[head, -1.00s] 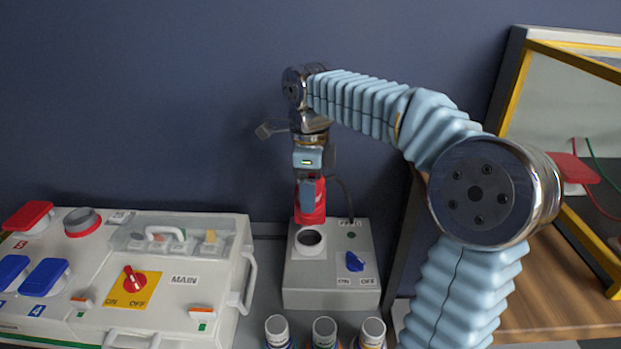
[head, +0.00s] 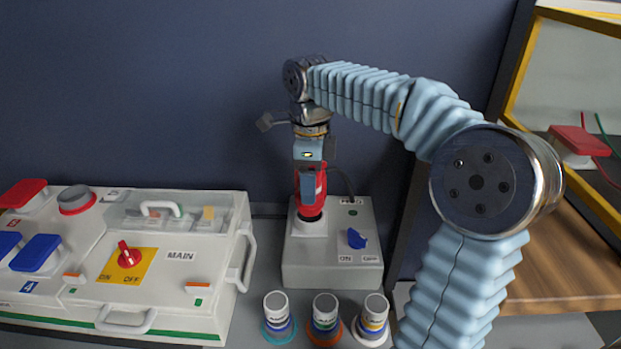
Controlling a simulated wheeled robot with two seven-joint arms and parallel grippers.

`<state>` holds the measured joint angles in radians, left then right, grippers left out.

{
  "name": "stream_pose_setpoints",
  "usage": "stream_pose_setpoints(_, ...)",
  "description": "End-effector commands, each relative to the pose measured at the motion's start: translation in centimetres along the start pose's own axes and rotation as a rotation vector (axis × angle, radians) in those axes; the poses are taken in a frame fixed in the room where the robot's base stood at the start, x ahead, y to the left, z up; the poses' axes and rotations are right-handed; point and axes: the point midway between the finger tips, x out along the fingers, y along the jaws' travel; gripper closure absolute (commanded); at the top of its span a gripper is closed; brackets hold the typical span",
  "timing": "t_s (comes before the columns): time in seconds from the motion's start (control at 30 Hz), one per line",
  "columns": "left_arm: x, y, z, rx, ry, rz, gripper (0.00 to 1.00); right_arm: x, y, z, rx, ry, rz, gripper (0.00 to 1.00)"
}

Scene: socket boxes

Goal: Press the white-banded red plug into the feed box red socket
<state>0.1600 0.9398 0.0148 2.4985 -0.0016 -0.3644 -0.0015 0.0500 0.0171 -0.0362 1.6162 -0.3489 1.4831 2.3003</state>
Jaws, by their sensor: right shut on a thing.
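My right gripper (head: 308,178) is shut on the red plug (head: 312,208) and points down over the feed box (head: 330,259). The plug is upright, and its lower end sits at the mouth of the round white-collared socket (head: 308,228) on the box's top. How deep it sits cannot be told. A pale patch shows on the plug's side, but the white band is not clear. The gripper's fingers partly cover the plug. A blue switch (head: 356,239) and a green lamp stand on the box, right of the socket. My left gripper is not in view.
A large white main box (head: 176,282) with a red switch (head: 129,256) and blue and red covers stands at left. Several capped plugs (head: 325,314) stand in front of the feed box. A yellow-edged frame and wooden bench (head: 540,270) are at right.

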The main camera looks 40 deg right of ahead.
Motion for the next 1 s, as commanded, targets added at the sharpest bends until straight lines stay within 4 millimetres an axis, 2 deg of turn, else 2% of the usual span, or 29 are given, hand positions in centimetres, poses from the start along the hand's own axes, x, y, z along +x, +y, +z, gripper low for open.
stream_pose_setpoints(0.33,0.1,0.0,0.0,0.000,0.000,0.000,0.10,0.1,0.0,0.0,0.000,-0.001,-0.001,0.68)
stream_pose_setpoints(0.73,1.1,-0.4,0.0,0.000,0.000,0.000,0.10,1.7,-0.1,0.0,0.001,-0.001,-0.001,0.68)
stream_pose_setpoints(1.0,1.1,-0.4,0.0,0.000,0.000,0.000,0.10,1.8,-0.1,0.0,0.001,-0.001,-0.001,0.68)
